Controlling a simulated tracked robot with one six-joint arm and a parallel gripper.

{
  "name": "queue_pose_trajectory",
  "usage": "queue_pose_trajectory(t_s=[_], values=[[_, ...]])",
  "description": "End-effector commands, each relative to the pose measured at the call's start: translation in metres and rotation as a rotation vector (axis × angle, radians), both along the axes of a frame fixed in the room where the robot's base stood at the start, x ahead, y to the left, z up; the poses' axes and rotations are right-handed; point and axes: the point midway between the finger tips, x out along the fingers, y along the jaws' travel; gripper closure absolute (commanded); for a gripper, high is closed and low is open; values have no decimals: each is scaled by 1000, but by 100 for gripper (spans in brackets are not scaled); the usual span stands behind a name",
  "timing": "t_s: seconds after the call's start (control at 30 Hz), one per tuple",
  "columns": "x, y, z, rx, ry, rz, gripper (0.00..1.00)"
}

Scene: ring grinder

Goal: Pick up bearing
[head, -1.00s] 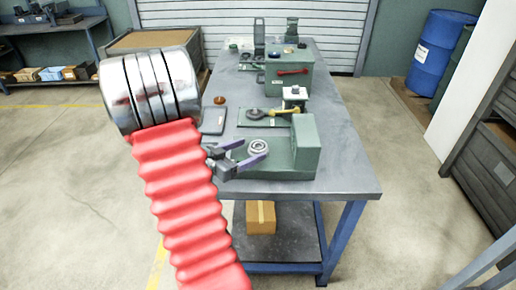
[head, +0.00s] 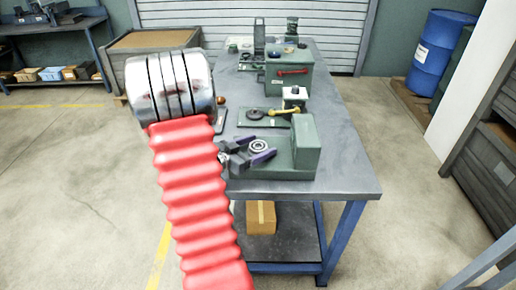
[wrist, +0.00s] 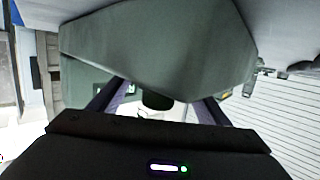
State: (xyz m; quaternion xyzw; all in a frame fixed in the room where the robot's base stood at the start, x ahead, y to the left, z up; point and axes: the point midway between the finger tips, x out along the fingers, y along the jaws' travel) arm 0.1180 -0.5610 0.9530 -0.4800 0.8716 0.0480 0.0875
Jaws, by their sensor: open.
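The bearing (head: 257,145) is a small silver ring lying on the low part of the green machine block (head: 305,147), near the table's front. My gripper (head: 262,148) has dark fingers with purple on them. It reaches in from the left and is open, with its fingertips near the bearing. From the head view I cannot tell whether they touch it or how high they are above it. In the wrist view the two purple fingers (wrist: 158,103) stand apart with a dark round shape between them. I cannot make out the bearing there. A large green surface (wrist: 160,45) fills the upper middle.
The workbench (head: 340,165) also carries a yellow-handled tool (head: 279,111), a small white-topped block (head: 294,97) and a green box with a red handle (head: 290,72) farther back. The block's tall right part stands close beside the bearing. The bench's right side is clear.

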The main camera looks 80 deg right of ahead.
Motion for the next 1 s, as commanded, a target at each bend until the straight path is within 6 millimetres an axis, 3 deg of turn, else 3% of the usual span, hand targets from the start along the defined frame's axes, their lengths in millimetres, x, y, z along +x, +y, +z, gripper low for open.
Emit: queue_pose_trajectory(t_s=[0.27, 1.0], values=[[0, 0, 0, 0, 0, 0, 31], [0, 0, 0, -1, 1, 0, 81]])
